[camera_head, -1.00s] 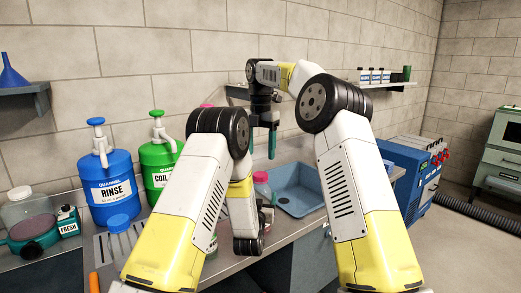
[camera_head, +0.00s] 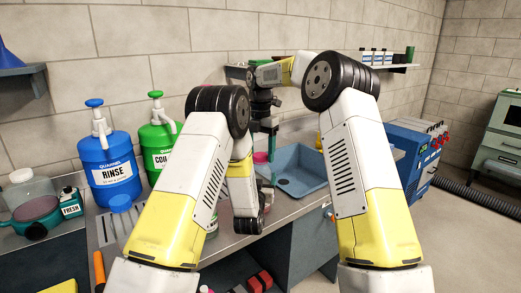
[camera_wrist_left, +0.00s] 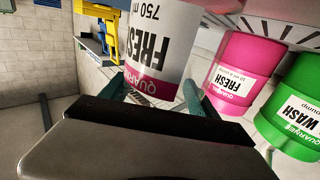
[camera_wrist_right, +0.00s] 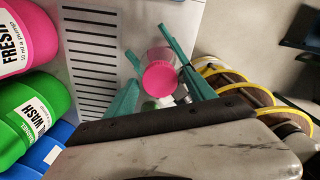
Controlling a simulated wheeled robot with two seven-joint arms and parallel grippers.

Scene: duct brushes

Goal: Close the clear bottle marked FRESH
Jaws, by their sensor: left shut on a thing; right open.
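The FRESH bottle (camera_wrist_left: 155,45) shows a white label with a magenta lower band in the left wrist view. My left gripper (camera_wrist_left: 155,88) is shut on it, a finger at each side. In the head view my left arm mostly hides this gripper and the bottle. A pink cap (camera_head: 260,157) shows just under my right gripper (camera_head: 262,138). The right wrist view shows the pink cap (camera_wrist_right: 157,79) and a clear part behind it, between the open teal fingers. I cannot tell whether the fingers touch it or how the cap sits on the bottle.
A blue RINSE jug (camera_head: 108,168) and a green jug (camera_head: 158,145) stand left along the wall. A pink FRESH jug (camera_wrist_left: 232,68) shows in the left wrist view. The blue sink (camera_head: 312,172) lies right of my grippers. A small FRESH container (camera_head: 70,203) stands far left.

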